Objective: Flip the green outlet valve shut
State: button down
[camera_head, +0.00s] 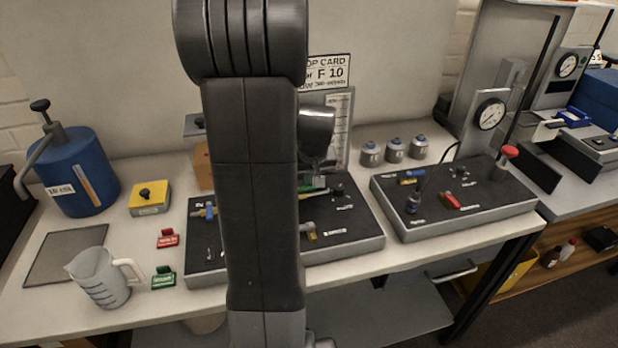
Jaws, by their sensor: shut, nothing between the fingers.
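A green lever (306,190), which looks like the green outlet valve, shows on the dark-topped panel (345,222) in the middle of the bench. Only part of it is visible beside my arm, so I cannot tell its exact angle. My gripper (322,180) points down just above and beside the green lever, partly hidden behind my dark arm link. It is shut and holds nothing. I cannot tell whether it touches the lever. The panel's middle is hidden behind my arm.
A blue-handled valve (208,211) and a brass fitting (310,233) sit on the same panel. A second panel (455,198) with a red lever stands to the right.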

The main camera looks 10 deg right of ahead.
jog(key=shift+s+d+m, duration=0.1)
jog(key=shift+s+m, duration=0.15)
jog(key=shift+m, duration=0.35)
jog(key=shift+s+f+m+h+b, duration=0.1)
jog(key=shift+s+m+h+b, duration=0.15)
jog(key=shift+m+b, duration=0.3)
jog(key=shift+s+f+m+h+b, duration=0.1)
jog(key=shift+m+h+b, duration=0.25)
jog(key=shift+m, duration=0.3)
jog(key=m+b, duration=0.1)
jog(key=s+m+h+b, duration=0.1)
jog(key=m+b, duration=0.1)
jog(key=shift+s+m+g, duration=0.15)
jog(key=shift+m+g, duration=0.15)
jog(key=shift+g, duration=0.1)
jog(key=m+b, duration=0.1)
jog(key=s+m+b, duration=0.1)
jog(key=m, duration=0.1)
jog(key=m+g+h+b, duration=0.1)
jog(key=shift+s+a+m, duration=0.15)
jog(key=shift+a+m, duration=0.15)
jog(key=shift+a, duration=0.05)
jog(key=m, duration=0.1)
jog(key=m+b, duration=0.1)
jog(key=m+g, duration=0.1)
jog(key=shift+s+a+r+b, duration=0.15)
jog(key=shift+s+a+b, duration=0.2)
jog(key=shift+s+a, duration=0.05)
jog(key=shift+r, duration=0.1)
jog(key=shift+s+d, duration=0.1)
